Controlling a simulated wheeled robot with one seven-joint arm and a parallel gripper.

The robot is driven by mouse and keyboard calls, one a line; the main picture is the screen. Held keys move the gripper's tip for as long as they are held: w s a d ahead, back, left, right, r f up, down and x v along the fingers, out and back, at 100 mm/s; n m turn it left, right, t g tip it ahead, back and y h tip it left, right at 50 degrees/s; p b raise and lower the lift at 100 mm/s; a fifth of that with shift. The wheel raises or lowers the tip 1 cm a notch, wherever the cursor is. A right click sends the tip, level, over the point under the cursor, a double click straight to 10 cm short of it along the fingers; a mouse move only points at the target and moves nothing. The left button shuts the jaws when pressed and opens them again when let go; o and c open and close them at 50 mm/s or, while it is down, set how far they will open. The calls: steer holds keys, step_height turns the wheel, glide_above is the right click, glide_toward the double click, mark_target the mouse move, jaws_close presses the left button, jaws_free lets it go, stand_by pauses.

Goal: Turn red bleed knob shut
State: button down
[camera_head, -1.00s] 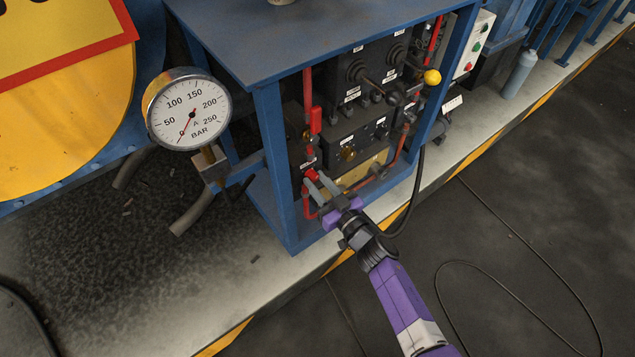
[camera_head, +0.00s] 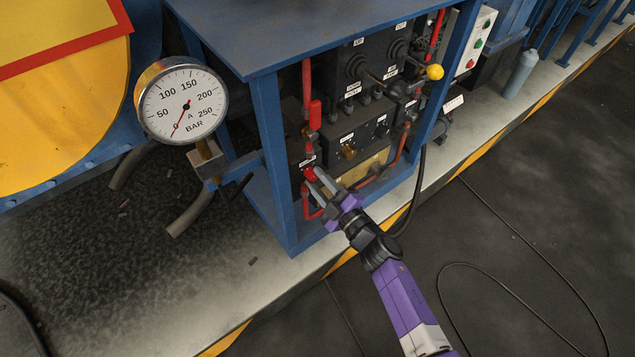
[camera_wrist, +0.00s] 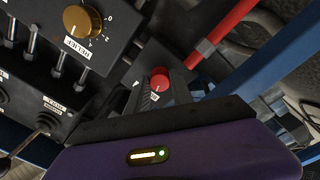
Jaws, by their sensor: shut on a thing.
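The red bleed knob (camera_head: 310,174) sits low on the left side of the panel inside the blue frame. In the wrist view the red knob (camera_wrist: 159,81) shows between the tips of my gripper's grey fingers. My gripper (camera_head: 314,180) reaches in from the lower right and is shut on the knob; its fingers hide part of it. In the wrist view my gripper (camera_wrist: 160,90) has one finger on each side of the knob. The pressure gauge (camera_head: 182,105) at the left has its red needle near 0 BAR.
A blue frame post (camera_head: 270,140) stands just left of the knob. Red pipes (camera_head: 306,90) run above and beside it. A brass knob (camera_wrist: 83,20) and black valve blocks (camera_head: 352,140) are close by. A yellow ball handle (camera_head: 435,72) sticks out at the upper right.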

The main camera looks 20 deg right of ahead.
steer(key=n+b, duration=0.1)
steer(key=n, duration=0.4)
steer(key=shift+n, duration=0.5)
steer(key=c, duration=1.1)
jaws_free()
steer(key=shift+s, duration=0.1)
steer(key=p+v, duration=0.1)
steer(key=v, duration=0.6)
steer(key=shift+s+d, duration=0.2)
steer(key=shift+s, duration=0.1)
